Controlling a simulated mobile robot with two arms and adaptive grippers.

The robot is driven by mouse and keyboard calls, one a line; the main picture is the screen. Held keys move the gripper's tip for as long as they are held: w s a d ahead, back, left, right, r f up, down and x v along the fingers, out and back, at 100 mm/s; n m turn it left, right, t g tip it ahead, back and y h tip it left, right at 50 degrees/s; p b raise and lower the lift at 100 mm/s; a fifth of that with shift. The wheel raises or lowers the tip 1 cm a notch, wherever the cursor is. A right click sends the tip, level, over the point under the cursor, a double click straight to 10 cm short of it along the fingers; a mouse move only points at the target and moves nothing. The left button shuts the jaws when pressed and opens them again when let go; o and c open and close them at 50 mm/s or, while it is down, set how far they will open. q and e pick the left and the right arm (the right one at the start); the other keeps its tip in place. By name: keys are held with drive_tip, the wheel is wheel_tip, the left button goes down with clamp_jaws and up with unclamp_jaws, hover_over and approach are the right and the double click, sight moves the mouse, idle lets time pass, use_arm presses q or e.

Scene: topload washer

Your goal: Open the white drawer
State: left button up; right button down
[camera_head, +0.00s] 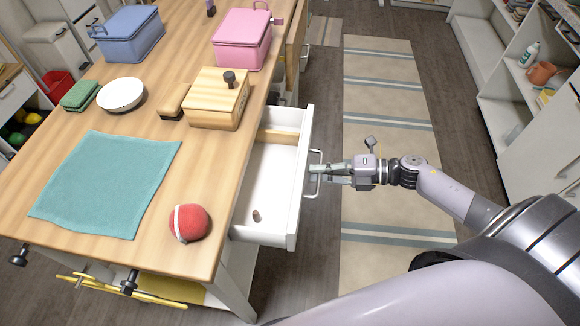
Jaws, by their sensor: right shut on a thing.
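The white drawer (268,200) in the side of the wooden-topped table stands pulled out to the right. Its inside shows, with a small brown object (256,216) lying near the front end and a light wooden piece at the back. A metal bar handle (315,158) is on its front panel. My right gripper (318,174) comes in from the right and is shut on the handle. Its fingertips are small in the view and partly overlap the handle. My left gripper is not in view.
The tabletop (160,135) holds a teal cloth (105,185), a red ball (189,223), a wooden box (215,100), a white bowl (121,95), and pink (241,42) and blue (128,35) boxes. A striped rug (385,95) covers floor right of the drawer. White shelves (510,90) stand farther right.

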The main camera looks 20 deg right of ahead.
drive_tip(key=f+v, duration=0.2)
drive_tip(key=v, duration=0.9)
drive_tip(key=shift+d, duration=0.25)
drive_tip(key=shift+s+f, duration=0.1)
drive_tip(key=shift+s, duration=0.05)
drive_tip(key=c, duration=2)
unclamp_jaws()
drive_tip(key=shift+o, duration=0.2)
drive_tip(key=v, duration=1.2)
